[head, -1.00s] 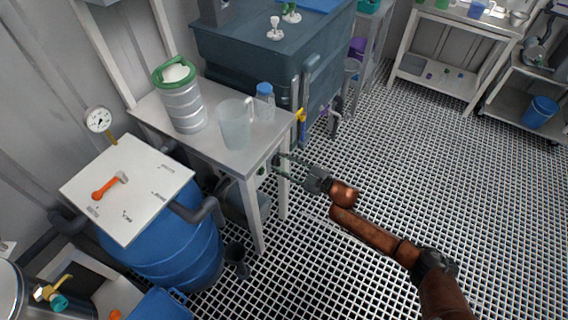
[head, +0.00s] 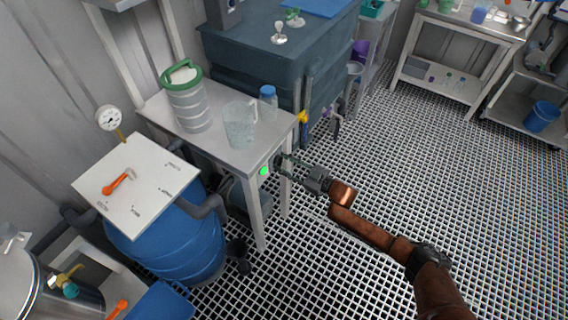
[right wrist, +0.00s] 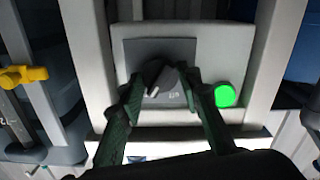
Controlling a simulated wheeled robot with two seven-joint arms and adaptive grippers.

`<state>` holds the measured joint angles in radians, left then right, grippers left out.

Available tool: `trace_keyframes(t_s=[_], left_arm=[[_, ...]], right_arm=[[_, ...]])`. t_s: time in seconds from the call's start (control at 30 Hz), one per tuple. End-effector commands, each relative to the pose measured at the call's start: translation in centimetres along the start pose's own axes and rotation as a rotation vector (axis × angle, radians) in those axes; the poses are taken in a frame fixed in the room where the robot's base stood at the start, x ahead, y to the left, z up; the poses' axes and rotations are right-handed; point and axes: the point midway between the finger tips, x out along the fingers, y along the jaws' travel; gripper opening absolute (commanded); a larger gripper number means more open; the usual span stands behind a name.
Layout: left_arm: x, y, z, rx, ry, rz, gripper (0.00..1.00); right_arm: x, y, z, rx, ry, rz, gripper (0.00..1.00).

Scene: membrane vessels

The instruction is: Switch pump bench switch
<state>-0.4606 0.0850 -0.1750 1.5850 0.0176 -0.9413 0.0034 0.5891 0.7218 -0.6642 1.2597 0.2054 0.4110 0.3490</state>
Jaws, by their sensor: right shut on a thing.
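The pump bench switch is a dark rotary knob (right wrist: 160,80) on a grey plate (right wrist: 135,55) in the right wrist view. The knob sits tilted, and small lettering shows beside it. A round green light (right wrist: 225,96) glows to its right; it also shows in the head view (head: 264,171) under the bench top. My right gripper (right wrist: 160,92) is shut on the knob, one finger at each side. In the head view my right gripper (head: 284,164) reaches the front of the bench (head: 205,142) from the right; the knob is hidden there. My left gripper is not in view.
A clear jug (head: 239,125), a blue-capped bottle (head: 268,103) and a green-rimmed canister (head: 189,103) stand on the bench. A blue barrel (head: 175,245) with a white lid stands left. A yellow valve handle (right wrist: 24,76) is near the gripper. The grating floor (head: 400,170) at right is clear.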

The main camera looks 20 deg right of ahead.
Motion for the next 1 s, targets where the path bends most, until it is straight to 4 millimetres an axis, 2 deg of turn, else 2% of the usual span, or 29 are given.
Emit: trace_keyframes(t_s=[0.27, 0.3, 0.53, 0.83, 1.0], left_arm=[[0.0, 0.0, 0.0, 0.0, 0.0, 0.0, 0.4], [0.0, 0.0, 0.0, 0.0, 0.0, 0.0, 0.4], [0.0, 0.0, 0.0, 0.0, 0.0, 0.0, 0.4], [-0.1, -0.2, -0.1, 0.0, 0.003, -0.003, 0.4], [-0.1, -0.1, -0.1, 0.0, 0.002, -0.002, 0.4]], right_arm=[[0.0, 0.0, 0.1, 0.003, -0.001, 0.001, 0.08], [0.0, 0.0, 0.1, 0.003, -0.001, 0.001, 0.34], [0.0, 0.0, 0.0, 0.001, 0.0, 0.001, 0.5], [-0.2, 0.0, 0.0, 0.001, -0.001, 0.0, 0.5], [-2.1, 0.0, 0.2, 0.001, -0.003, 0.0, 0.5]])
